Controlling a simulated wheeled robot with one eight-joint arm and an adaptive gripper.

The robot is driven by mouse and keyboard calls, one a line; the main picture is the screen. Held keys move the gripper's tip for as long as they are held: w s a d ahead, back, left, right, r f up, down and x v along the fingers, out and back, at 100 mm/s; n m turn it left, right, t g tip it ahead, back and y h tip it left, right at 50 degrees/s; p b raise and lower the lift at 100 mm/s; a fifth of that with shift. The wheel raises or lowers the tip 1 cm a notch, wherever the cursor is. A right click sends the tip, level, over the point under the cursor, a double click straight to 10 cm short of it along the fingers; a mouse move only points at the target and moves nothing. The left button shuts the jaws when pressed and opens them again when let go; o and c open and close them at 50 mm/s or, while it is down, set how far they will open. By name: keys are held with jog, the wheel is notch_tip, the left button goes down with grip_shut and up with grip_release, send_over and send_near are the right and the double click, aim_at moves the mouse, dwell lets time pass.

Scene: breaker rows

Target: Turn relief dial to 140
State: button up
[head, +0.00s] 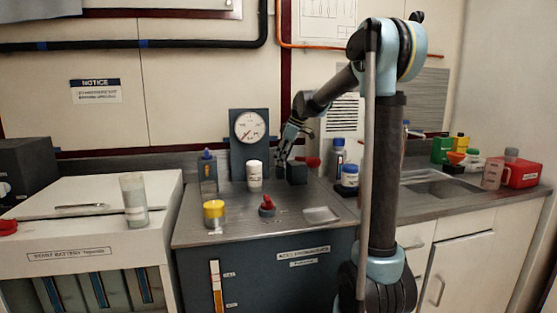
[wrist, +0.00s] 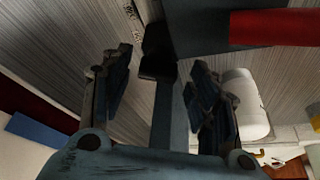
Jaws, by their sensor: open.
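A round white gauge (head: 249,125) with a red needle is on an upright dark panel (head: 237,160) at the back of the middle bench. A red knob (head: 267,204) sits on the bench top in front. A dark box (head: 297,174) with a red handle (head: 308,162) stands right of the panel; I cannot tell which control is the relief dial. My gripper (head: 284,153) is beside that box, fingers pointing down. In the wrist view my gripper (wrist: 160,95) is open, fingers apart, with a red cylinder (wrist: 275,26) beyond them. Contact cannot be judged.
A white container (head: 254,175), a yellow-lidded jar (head: 214,213) and a blue-topped bottle (head: 208,170) stand near the panel. Bottles (head: 348,178) stand to the right. A clear tray (head: 321,214) lies at the bench's front right.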

jog(key=c, duration=1.1)
jog(key=shift+o, duration=0.2)
jog(key=shift+s+a+f+m+t, duration=0.1)
jog(key=shift+m+t, duration=0.15)
jog(key=shift+m, duration=0.5)
jog(key=shift+s+m+t, duration=0.1)
jog(key=shift+m+t, duration=0.15)
jog(key=shift+m, duration=0.5)
jog(key=o, duration=1.1)
jog(key=shift+s, duration=0.1)
jog(key=shift+c, duration=0.2)
jog(key=shift+w, duration=0.2)
